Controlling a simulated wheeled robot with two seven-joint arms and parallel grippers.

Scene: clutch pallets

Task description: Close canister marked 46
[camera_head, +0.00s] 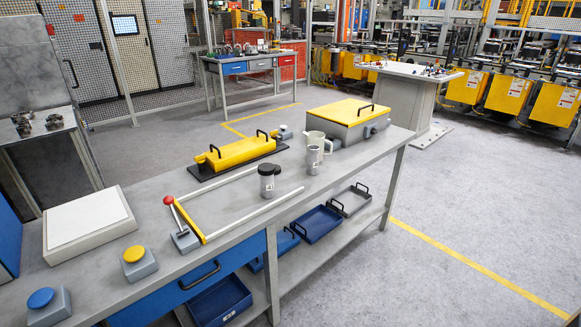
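A grey canister (267,187) with a dark top stands on the workbench near its middle. A second, light grey canister (313,160) stands to the right of it, in front of a pale jug (330,143) with a handle. Each canister carries a small pale label, but the numbers are too small to read, so I cannot tell which one is marked 46. The second canister shows no dark lid on top. Neither of my grippers is in view.
The workbench (180,262) also holds a yellow-lidded box (347,112), a yellow handled fixture (236,153), a red-knobbed lever (170,201), two pale rails, a white pad (90,220), and yellow and blue buttons. Blue trays (316,224) sit on the lower shelf.

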